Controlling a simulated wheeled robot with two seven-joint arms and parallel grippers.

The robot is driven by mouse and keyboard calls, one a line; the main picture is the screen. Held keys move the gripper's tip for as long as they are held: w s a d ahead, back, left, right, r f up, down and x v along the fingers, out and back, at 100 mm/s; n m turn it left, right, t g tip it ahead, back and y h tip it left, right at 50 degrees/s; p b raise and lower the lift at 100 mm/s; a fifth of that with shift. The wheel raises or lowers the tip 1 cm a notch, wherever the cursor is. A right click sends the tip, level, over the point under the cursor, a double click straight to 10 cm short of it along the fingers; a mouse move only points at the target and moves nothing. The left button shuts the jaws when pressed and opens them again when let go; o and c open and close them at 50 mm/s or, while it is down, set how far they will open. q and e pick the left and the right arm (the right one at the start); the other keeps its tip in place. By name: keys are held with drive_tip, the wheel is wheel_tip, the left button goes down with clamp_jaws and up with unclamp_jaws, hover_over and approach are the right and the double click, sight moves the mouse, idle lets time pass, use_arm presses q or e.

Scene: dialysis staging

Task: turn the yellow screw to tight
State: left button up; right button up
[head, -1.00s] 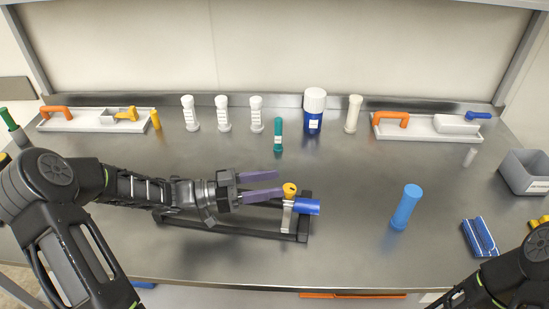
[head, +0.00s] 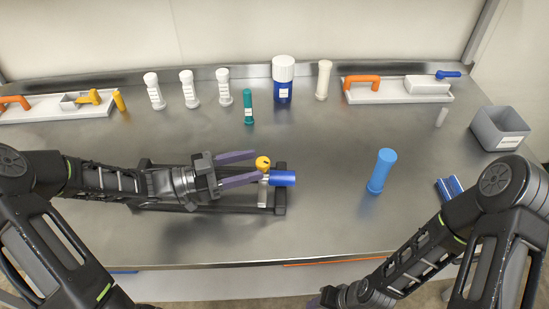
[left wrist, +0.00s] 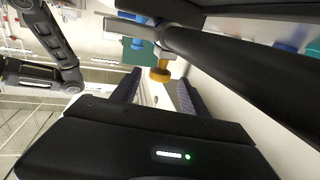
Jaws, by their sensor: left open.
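The yellow screw (head: 263,163) stands upright on top of a small grey clamp (head: 263,188) on a black frame (head: 279,200). A short blue cylinder (head: 283,178) lies in the clamp, sticking out to the right. My left gripper (head: 258,165) is open, its two purple fingers pointing right, with the screw close to their tips. In the left wrist view the screw (left wrist: 160,74) shows between the finger ends; whether they touch it I cannot tell. My right arm bends down to the bottom edge of the head view, where its end is cut off.
A blue upright cylinder (head: 381,171) stands to the right. White capped bottles (head: 188,89), a teal tube (head: 248,107) and a blue jar (head: 283,80) stand at the back. White trays (head: 402,97) and a grey bin (head: 500,128) are further out.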

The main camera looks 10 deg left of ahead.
use_arm(q)
drive_tip(key=p+x, duration=0.1)
drive_tip(key=x, duration=0.5)
drive_tip(key=shift+w+d+r, duration=0.1)
drive_tip(key=shift+w+d, duration=0.05)
drive_tip(key=shift+d, duration=0.2)
drive_tip(key=shift+c, duration=0.3)
clamp_jaws()
